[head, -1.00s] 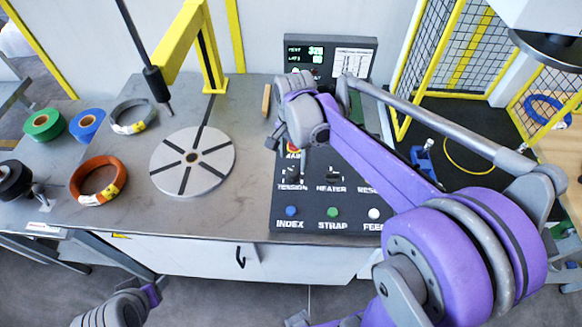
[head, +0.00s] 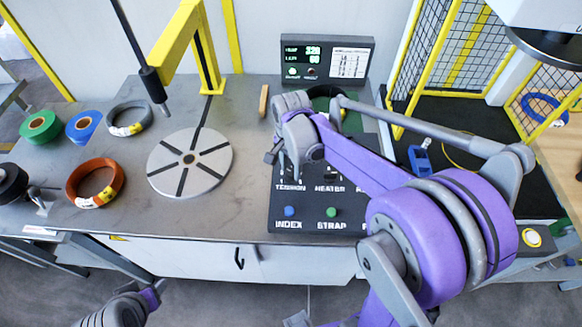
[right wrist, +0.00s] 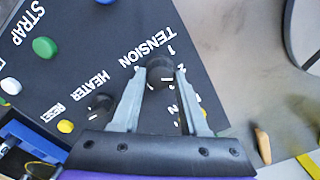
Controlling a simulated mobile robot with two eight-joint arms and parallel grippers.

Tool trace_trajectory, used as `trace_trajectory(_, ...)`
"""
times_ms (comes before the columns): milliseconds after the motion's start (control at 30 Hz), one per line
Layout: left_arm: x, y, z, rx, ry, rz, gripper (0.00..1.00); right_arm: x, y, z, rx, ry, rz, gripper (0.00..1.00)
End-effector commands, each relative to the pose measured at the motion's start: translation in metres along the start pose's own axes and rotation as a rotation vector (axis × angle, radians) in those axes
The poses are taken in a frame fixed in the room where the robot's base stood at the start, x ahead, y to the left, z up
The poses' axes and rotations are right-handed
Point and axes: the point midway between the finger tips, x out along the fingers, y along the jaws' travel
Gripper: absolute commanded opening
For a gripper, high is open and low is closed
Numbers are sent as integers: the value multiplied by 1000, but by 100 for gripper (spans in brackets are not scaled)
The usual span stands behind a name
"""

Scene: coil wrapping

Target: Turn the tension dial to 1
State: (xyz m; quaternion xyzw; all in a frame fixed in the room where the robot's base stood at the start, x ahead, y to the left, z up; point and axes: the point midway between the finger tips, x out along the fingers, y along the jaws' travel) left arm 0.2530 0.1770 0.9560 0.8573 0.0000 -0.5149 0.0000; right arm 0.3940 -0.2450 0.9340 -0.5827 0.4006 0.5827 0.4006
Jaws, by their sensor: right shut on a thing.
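The tension dial (right wrist: 159,69) is a round dark knob beside the white word TENSION on the black control panel (right wrist: 95,45). My right gripper (right wrist: 160,74) has one finger on each side of the knob and is shut on it. White numbers are partly seen around the knob; its pointer and setting cannot be read. In the head view my right gripper (head: 283,165) is over the panel's left part, above the word TENSION, and hides the dial. My left gripper (head: 153,290) is low at the left, off the table; its jaws cannot be made out.
Index (head: 289,211) and strap (head: 331,212) buttons are at the panel's front. A display (head: 325,59) stands behind. A slotted turntable (head: 190,160) and an orange coil (head: 95,184) lie left on the table.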

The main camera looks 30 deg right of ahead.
Motion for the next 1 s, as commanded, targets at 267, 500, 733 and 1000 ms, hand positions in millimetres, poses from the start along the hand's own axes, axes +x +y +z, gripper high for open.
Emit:
trace_trajectory(267, 0, 0, 0, 0, 0, 0, 56, 0, 0, 0, -2, 0, 0, 0)
trace_trajectory(500, 2, 0, 2, 0, -2, 0, 56, 0, 0, 0, -55, 0, 0, 0)
trace_trajectory(733, 6, 0, 7, 0, -6, 0, 56, 1, 0, 0, -200, 0, 1, 0)
trace_trajectory(1000, 12, 0, 13, 0, -12, 0, 56, 1, 0, 0, -450, 0, 1, 0)
